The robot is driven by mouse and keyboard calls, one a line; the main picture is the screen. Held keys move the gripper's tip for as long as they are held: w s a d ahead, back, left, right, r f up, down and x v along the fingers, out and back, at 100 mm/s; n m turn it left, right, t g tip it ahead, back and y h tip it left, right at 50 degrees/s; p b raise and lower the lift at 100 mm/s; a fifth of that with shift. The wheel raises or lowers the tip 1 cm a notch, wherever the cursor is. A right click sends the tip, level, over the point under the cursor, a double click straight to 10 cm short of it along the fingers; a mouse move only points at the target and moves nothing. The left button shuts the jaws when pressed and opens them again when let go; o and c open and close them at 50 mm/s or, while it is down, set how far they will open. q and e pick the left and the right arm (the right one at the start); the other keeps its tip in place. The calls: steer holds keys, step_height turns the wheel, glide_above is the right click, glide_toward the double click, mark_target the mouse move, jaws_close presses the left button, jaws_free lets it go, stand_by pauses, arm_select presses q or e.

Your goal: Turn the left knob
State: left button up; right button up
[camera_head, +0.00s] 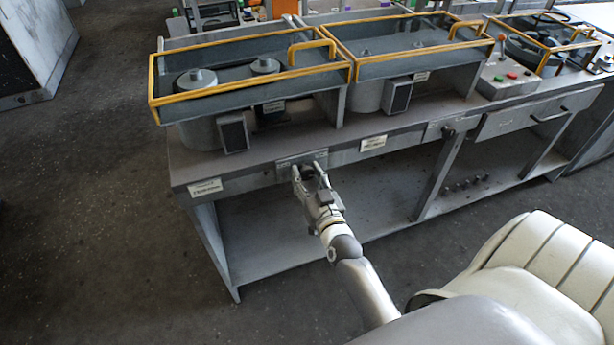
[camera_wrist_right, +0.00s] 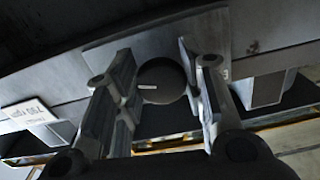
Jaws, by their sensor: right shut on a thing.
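The left knob (camera_wrist_right: 165,75) is a dark round disc with a short white mark, on a grey plate on the bench's front edge. My right gripper (camera_wrist_right: 158,85) has one finger on each side of it and is shut on it. In the head view my right gripper (camera_head: 309,170) reaches the plate (camera_head: 290,160) and mostly hides the knob. Another dark knob (camera_head: 447,132) sits on a similar plate farther right. My left gripper is not in view.
The grey bench (camera_head: 240,172) carries machines with yellow-railed covers (camera_head: 250,80). White labels (camera_head: 205,187) mark its front edge. A control box (camera_head: 508,78) with buttons stands at the right, above a drawer (camera_head: 540,112).

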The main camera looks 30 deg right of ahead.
steer(key=shift+m, duration=0.3)
steer(key=shift+r+m+p, duration=0.1)
steer(key=shift+m+p, duration=0.5)
steer(key=shift+m, duration=0.4)
steer(key=m, duration=0.2)
steer(key=shift+a+m+p, duration=0.1)
steer(key=shift+m+p, duration=0.2)
steer(key=shift+p, duration=0.05)
steer(key=m, duration=0.3)
steer(key=shift+m+p, duration=0.3)
steer(key=shift+m, duration=1.4)
steer(key=o, duration=1)
